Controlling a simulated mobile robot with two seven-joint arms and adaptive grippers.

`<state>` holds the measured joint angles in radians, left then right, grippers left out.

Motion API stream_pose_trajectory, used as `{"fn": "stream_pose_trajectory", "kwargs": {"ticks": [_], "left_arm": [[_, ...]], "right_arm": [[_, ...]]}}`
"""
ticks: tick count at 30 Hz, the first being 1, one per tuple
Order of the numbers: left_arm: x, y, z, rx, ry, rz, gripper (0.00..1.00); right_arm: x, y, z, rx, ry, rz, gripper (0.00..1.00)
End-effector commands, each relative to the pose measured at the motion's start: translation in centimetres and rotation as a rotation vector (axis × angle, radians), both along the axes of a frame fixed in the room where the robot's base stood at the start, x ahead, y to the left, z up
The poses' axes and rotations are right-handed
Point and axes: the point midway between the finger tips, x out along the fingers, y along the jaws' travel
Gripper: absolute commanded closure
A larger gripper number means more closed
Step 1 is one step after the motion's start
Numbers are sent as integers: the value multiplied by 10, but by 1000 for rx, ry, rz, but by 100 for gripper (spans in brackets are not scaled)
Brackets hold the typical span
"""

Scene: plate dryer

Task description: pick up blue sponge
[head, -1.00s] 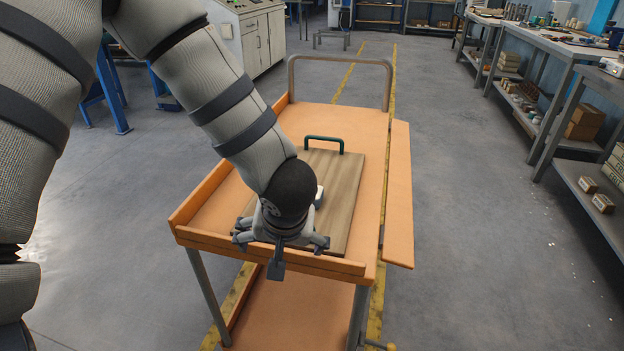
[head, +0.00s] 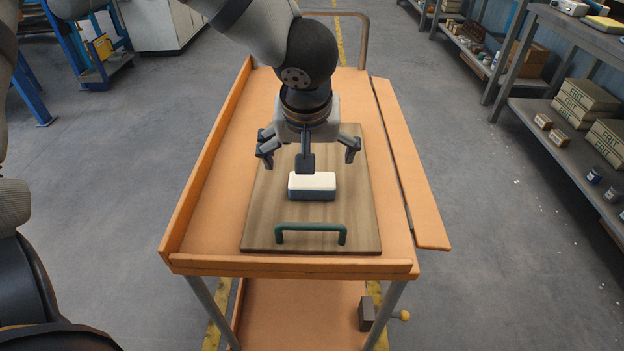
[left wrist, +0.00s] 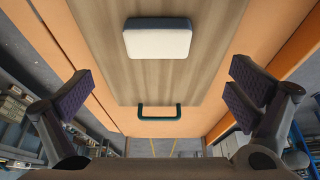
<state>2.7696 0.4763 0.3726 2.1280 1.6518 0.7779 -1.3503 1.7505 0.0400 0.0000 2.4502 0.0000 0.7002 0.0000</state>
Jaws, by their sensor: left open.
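The sponge (head: 312,182), a small block with a white top and a dark blue-grey lower layer, lies on a wooden board (head: 350,215). It also shows at the top of the left wrist view (left wrist: 158,38). My left gripper (head: 308,155) is open and empty above the board, its fingers pointing down, just behind the sponge in the head view. One finger overlaps the sponge's far edge in the picture; I cannot tell whether they touch. In the left wrist view my fingers (left wrist: 160,100) are spread wide, with the sponge beyond them. My right gripper is not in view.
The board has a green handle (head: 311,228) at its near end. It lies on an orange cart (head: 210,190) with raised left and front rims and a side flap (head: 410,165). Shelves with boxes (head: 575,110) stand at the right. Floor is clear on both sides.

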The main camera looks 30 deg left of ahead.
Motion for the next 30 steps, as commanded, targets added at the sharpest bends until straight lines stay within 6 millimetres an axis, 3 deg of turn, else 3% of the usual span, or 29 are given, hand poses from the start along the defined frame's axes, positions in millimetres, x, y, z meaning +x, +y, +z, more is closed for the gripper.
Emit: {"fn": "stream_pose_trajectory", "kwargs": {"ticks": [1, 3, 11, 16, 23, 29, 30], "left_arm": [[3, 3, -26, 2, 26, 2, 0], [8, 6, -40, 2, 26, 1, 0], [19, 11, -62, 2, 17, 1, 0], [32, 17, -94, 1, 22, 2, 0], [37, 19, -94, 1, 9, 0, 0], [37, 19, -94, 1, 9, 1, 40], [36, 19, -94, 1, 9, 0, 40]], "right_arm": [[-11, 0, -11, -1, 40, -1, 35], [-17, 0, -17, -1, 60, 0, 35], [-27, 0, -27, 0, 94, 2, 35], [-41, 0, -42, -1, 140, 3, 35], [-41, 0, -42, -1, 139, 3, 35], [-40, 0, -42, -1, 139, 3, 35], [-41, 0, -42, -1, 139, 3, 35]]}}
